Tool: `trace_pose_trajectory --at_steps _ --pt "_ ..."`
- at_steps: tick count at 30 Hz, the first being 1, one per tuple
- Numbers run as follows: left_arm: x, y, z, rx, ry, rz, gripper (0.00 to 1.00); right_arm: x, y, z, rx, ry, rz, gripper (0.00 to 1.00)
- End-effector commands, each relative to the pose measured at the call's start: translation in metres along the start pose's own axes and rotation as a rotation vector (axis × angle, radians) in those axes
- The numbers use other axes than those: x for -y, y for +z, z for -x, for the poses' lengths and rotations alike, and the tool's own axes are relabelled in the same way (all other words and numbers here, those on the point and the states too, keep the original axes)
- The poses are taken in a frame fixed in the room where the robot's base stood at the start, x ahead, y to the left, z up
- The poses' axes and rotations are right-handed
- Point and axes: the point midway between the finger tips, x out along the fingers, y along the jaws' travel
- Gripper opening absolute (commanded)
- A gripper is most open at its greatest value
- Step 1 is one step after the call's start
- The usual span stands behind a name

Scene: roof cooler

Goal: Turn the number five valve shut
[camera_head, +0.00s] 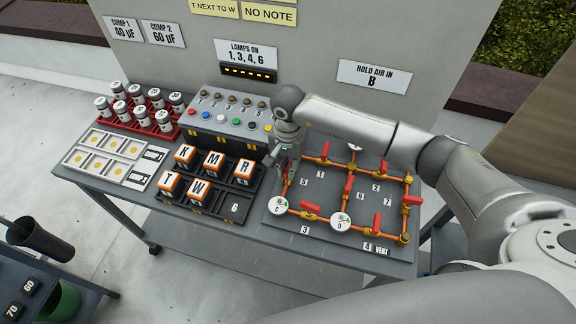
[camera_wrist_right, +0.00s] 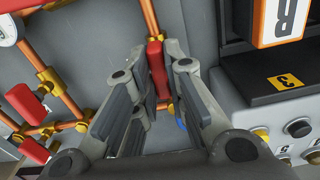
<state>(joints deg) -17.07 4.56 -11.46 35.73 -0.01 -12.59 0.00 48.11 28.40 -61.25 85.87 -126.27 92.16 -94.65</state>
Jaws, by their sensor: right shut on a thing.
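The pipe board (camera_head: 330,200) lies on the right part of the cart, with orange pipes and several red-handled valves. The number 5 label (camera_head: 304,182) sits beside the left pipe. My right gripper (camera_head: 284,170) reaches down over that pipe and largely hides the valve there in the head view. In the right wrist view, the fingers of my right gripper (camera_wrist_right: 157,95) are shut on a red valve handle (camera_wrist_right: 156,62), taken as number five. The handle looks roughly in line with its pipe. My left gripper is in neither view.
Red handles for valve 1 (camera_head: 325,150) and valve 3 (camera_head: 309,208) are close by. Two round gauges (camera_head: 340,221) sit on the front pipe. The lettered blocks' black rack (camera_head: 235,205) and the button box (camera_head: 225,122) stand just left of my gripper.

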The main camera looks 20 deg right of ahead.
Motion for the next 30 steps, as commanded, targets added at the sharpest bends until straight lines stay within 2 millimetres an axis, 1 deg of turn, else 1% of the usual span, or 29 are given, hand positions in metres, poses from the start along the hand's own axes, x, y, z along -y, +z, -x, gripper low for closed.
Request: trace_pose_trajectory --at_steps 1,8,18,30 --pt "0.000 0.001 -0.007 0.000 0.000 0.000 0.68 0.000 -0.001 -0.003 -0.002 0.000 -0.025 0.00" --pt "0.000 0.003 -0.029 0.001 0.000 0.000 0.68 0.000 -0.001 -0.004 -0.003 -0.002 -0.201 0.00" --pt "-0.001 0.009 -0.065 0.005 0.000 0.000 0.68 0.001 -0.001 -0.004 -0.003 -0.004 -0.523 0.00" --pt "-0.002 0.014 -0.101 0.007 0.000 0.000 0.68 0.000 -0.002 -0.004 -0.004 -0.002 -0.904 0.00"
